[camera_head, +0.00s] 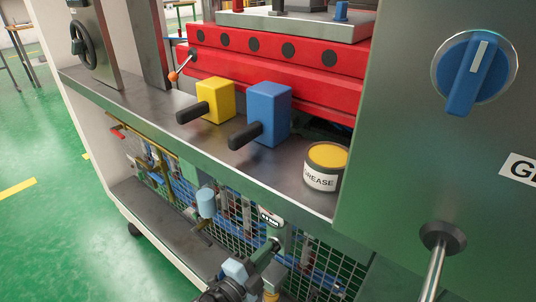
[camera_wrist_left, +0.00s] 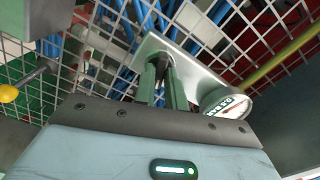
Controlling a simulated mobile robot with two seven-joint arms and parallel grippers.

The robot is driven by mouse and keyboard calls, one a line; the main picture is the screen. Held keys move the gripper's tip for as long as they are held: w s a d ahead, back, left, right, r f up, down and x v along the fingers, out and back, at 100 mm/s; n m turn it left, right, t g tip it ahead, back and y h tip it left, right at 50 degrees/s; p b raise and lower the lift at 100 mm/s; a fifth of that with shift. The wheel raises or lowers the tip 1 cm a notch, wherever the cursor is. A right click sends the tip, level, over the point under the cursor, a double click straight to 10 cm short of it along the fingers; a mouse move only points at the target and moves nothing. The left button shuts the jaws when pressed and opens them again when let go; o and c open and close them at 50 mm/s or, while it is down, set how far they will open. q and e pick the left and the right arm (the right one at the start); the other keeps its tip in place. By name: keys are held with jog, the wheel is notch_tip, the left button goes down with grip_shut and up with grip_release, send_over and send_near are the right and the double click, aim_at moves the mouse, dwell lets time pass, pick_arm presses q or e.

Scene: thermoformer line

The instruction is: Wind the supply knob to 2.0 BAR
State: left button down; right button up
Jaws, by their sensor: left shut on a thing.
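My left gripper (camera_head: 270,247) reaches up from the bottom of the head view to the mesh front under the bench. In the left wrist view its two green fingers (camera_wrist_left: 167,82) are shut on a small dark knob, mostly hidden between them, in front of a pale plate (camera_wrist_left: 187,66). A round white gauge (camera_wrist_left: 236,108) sits just right of the fingers. In the head view the knob is hidden by the gripper. My right gripper is not in view.
Wire mesh (camera_head: 325,270) with hoses behind it surrounds the work spot. Above, the steel bench (camera_head: 285,170) bears a yellow block (camera_head: 215,100), a blue block (camera_head: 270,108) with dark handles, and a grease tin (camera_head: 323,180). A grey panel with a blue rotary switch (camera_head: 473,73) stands right.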

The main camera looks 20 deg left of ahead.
pick_arm(q)
jog(key=m, duration=0.4)
jog(key=shift+w+a+r+b, duration=0.15)
jog(key=shift+w+r+b, duration=0.1)
jog(key=shift+r+b, duration=0.1)
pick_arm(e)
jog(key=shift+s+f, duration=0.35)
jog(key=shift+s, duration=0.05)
pick_arm(q)
jog(key=shift+m, duration=1.1)
jog(key=m, duration=0.2)
jog(key=shift+m, duration=0.6)
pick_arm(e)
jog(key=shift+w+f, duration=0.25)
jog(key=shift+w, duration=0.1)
